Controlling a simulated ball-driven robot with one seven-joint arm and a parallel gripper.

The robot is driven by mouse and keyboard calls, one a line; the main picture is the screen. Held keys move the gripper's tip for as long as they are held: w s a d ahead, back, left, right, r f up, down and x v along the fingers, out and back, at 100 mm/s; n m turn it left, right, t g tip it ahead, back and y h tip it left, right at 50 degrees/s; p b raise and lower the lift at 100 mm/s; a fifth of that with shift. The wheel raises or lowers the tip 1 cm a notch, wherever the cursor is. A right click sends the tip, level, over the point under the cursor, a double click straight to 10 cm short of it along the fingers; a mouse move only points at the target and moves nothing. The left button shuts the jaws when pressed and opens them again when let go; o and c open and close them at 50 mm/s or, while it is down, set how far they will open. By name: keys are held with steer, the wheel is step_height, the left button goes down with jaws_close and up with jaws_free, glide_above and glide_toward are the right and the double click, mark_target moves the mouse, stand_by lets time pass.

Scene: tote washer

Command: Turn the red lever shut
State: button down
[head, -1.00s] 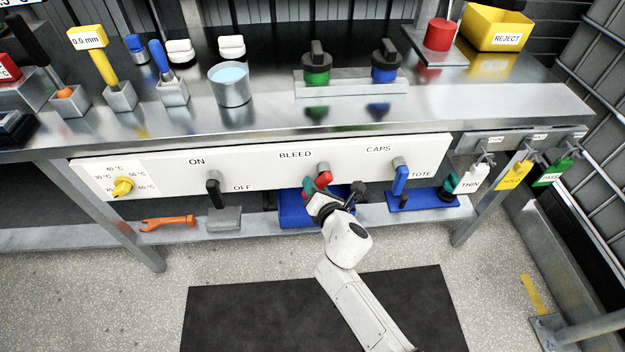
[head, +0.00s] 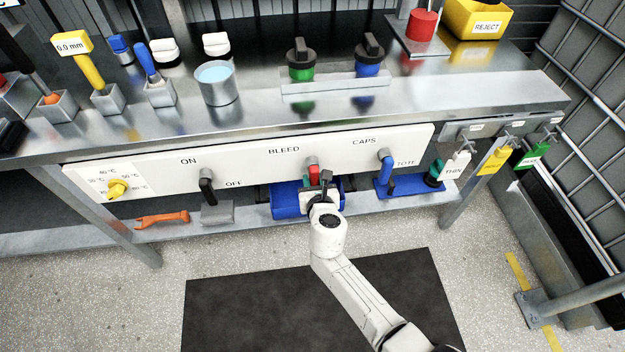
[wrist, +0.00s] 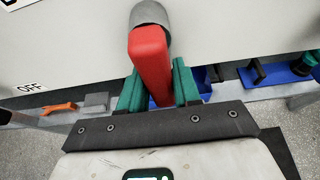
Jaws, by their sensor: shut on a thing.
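The red lever (head: 313,176) hangs from its grey hub under the BLEED label on the white panel (head: 240,170). In the wrist view the lever (wrist: 151,62) runs down from the grey hub (wrist: 150,14), tilted slightly, with its lower end between green finger pads. My gripper (wrist: 158,92) is shut on the lever, one pad on each side. In the head view my gripper (head: 315,186) is small and partly hides the lever's lower end.
A black lever (head: 207,185) at ON/OFF hangs to the left and a blue lever (head: 386,166) at CAPS to the right. A blue bin (head: 285,202) sits on the shelf just behind my gripper. An orange wrench (head: 162,218) lies at left. The floor in front is clear.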

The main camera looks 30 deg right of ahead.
steer(key=shift+f, duration=0.1)
stand_by(0.3)
steer(key=c, duration=0.9)
jaws_free()
steer(key=p+v, duration=0.2)
steer(key=v, duration=0.8)
steer(key=shift+s+p, duration=0.35)
steer(key=shift+p, duration=0.05)
